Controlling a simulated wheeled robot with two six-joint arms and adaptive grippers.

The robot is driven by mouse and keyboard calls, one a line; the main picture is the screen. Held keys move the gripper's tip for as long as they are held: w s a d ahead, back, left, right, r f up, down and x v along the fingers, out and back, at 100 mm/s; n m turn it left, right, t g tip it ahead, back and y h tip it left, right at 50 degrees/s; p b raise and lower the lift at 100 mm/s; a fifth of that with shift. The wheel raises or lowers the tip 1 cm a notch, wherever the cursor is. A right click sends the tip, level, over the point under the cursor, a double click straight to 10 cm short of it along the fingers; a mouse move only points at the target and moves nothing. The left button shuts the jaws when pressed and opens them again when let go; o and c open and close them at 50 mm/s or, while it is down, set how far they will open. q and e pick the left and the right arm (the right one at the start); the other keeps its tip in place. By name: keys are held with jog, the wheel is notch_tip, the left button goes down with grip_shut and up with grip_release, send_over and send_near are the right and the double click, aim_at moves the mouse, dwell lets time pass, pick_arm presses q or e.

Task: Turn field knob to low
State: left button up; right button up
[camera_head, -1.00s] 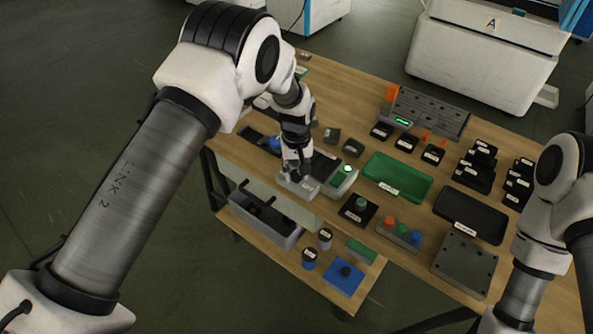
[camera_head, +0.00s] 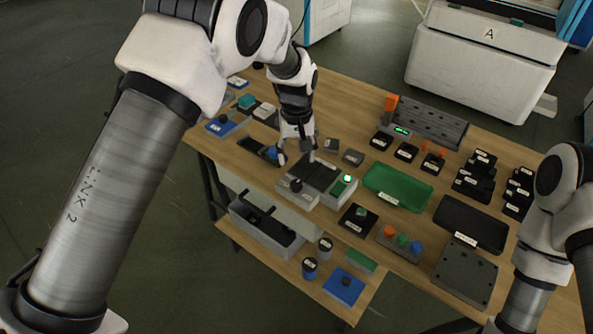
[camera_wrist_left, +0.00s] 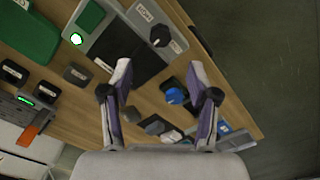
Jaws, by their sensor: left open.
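A grey panel (camera_head: 306,200) bears a black round knob (camera_head: 296,186) near the table's front edge. My left gripper (camera_head: 297,156) is open, just behind this knob. In the left wrist view its fingers (camera_wrist_left: 160,75) are apart with nothing between them. A blue knob (camera_head: 271,153) on a black plate is by the left finger, and its blue top (camera_wrist_left: 173,96) shows between the fingers' lines.
A dark slab (camera_head: 318,174) and a lit green button unit (camera_head: 343,187) adjoin the panel. A green tray (camera_head: 398,188) lies right of them. Small dark blocks (camera_head: 352,157) stand behind.

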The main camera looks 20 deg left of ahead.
pick_arm(q)
notch_tip(320, 180, up, 2)
jog(key=shift+r, duration=0.1)
